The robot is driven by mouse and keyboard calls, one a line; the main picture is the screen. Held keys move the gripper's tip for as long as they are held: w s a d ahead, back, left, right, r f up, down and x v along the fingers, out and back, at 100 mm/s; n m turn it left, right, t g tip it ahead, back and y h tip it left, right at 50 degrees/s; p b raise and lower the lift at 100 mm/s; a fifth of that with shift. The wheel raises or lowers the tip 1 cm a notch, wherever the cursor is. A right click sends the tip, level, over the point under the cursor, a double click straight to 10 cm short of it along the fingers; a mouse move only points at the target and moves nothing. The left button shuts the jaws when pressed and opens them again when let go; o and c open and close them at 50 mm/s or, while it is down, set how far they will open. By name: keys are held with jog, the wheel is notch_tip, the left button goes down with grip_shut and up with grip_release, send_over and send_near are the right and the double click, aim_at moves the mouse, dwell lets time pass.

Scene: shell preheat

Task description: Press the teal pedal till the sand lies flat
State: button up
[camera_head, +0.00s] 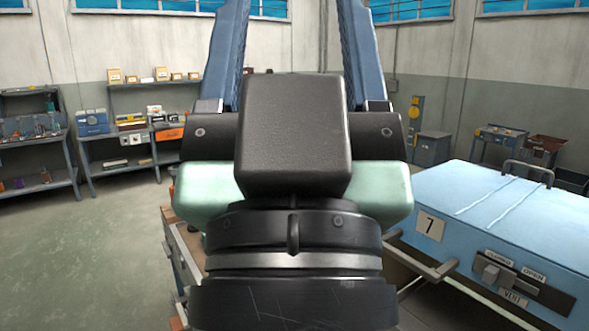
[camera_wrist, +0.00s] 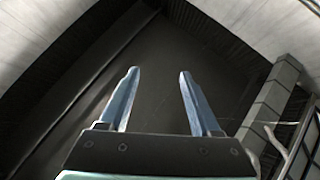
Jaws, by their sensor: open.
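My gripper (camera_head: 293,8) fills the middle of the head view, its two blue fingers pointing up and spread apart. In the wrist view my gripper (camera_wrist: 159,73) is open, with nothing between the fingers. I see no teal pedal and no sand in either view; my arm hides the middle of the head view. A light blue box (camera_head: 475,215) stands at the right of the head view. It bears a plate marked 7, a handle on top and a lever (camera_head: 493,274) on its front, beside a label that reads OPEN.
Wooden-edged bench parts (camera_head: 178,262) show behind my arm. Shelves with small boxes (camera_head: 130,122) stand along the back left wall. A grey cabinet (camera_head: 432,149) and a cart (camera_head: 497,140) stand at the back right. The green floor (camera_head: 90,255) at the left is clear.

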grip_shut()
dwell(1.4)
